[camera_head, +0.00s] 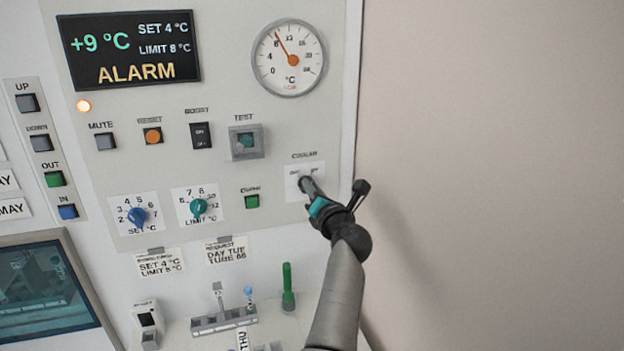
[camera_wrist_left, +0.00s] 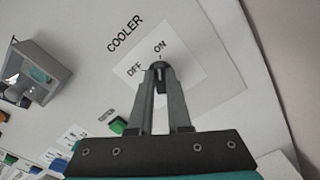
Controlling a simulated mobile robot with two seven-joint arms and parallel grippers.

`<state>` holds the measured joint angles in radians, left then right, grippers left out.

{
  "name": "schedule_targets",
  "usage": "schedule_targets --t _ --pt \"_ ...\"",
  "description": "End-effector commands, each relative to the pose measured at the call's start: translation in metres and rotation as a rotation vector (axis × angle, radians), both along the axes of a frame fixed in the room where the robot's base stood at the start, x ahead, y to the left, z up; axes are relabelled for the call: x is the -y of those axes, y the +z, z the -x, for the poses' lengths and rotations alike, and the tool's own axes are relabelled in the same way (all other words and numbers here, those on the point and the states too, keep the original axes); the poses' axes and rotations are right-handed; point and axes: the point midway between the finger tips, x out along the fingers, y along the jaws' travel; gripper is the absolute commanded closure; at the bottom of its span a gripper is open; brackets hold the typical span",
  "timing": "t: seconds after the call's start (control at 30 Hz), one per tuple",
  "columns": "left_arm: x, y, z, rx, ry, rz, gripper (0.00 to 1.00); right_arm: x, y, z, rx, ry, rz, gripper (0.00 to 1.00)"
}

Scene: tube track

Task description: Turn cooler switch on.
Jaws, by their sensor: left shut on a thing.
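The COOLER switch (camera_wrist_left: 160,67) is a small dark knob on a white plate, with OFF at its left and ON above it in the left wrist view. My left gripper (camera_wrist_left: 160,82) is shut with its fingertips on this knob. In the head view the left gripper (camera_head: 309,186) reaches the COOLER plate (camera_head: 318,169) at the panel's lower right and covers most of the knob. The knob's exact setting is hard to tell because the fingers hide much of it. My right gripper is not in view.
A covered TEST button (camera_head: 246,142), a green button (camera_head: 252,201) and two dials are left of the switch. A bare wall (camera_head: 490,170) is at the right.

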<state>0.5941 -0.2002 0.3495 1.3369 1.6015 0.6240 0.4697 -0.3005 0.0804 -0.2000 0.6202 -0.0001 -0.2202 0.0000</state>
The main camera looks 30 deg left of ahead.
Motion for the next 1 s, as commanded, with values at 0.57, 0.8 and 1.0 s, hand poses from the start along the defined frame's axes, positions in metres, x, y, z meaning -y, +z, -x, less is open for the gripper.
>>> schedule_targets --t 0.57,0.8,1.0 --pt "0.0001 -0.0004 -0.0006 -0.070 -0.001 -0.062 1.00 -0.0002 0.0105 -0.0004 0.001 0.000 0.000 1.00" --pt "0.0001 -0.0004 -0.0006 -0.070 -0.001 -0.061 0.78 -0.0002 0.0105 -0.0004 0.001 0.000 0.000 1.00" --pt "0.0001 -0.0004 -0.0005 -0.069 -0.001 -0.060 0.56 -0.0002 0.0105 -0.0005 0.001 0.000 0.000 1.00"
